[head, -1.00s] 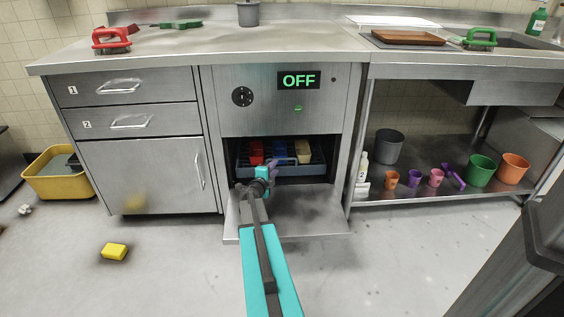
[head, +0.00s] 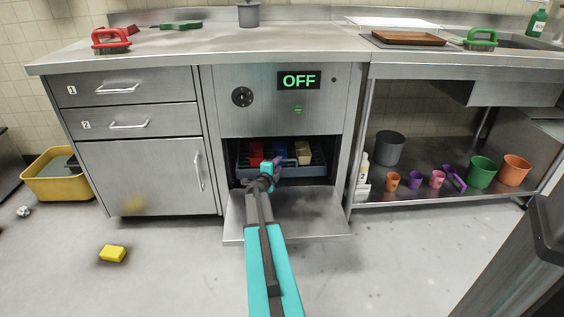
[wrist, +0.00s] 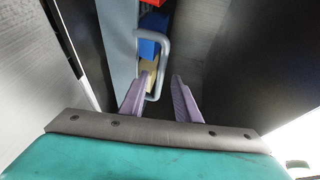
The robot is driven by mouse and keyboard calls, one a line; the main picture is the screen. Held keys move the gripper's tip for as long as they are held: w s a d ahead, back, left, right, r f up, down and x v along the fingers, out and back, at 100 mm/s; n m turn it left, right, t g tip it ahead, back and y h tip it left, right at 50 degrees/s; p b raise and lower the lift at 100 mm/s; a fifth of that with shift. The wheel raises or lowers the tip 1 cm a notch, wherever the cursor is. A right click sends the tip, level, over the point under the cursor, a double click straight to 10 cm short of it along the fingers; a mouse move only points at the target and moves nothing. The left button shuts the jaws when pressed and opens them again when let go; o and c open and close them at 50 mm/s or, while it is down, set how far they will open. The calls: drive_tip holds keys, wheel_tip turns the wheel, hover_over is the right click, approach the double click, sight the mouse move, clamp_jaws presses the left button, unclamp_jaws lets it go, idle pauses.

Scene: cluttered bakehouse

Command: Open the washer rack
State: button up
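The washer (head: 290,105) has its door (head: 295,208) folded down and open. The grey-blue washer rack (head: 243,162) sits inside the cavity, holding red, blue and tan items. Its grey loop handle shows in the wrist view (wrist: 165,62), along the front of the rack (wrist: 121,45). My gripper (head: 277,166) is at the opening in front of the rack. In the wrist view my gripper (wrist: 163,78) has its two purple fingers apart, with the near end of the handle at the gap between their tips. I cannot tell whether a finger touches the handle.
Drawers and a cupboard (head: 142,175) stand left of the washer. An open shelf (head: 420,185) with cups and buckets is to the right. A yellow sponge (head: 112,253) lies on the floor at the left. The floor before the washer is otherwise mostly clear.

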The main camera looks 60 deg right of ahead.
drive_tip(key=shift+b+x, duration=1.3)
drive_tip(key=shift+x, duration=2.95)
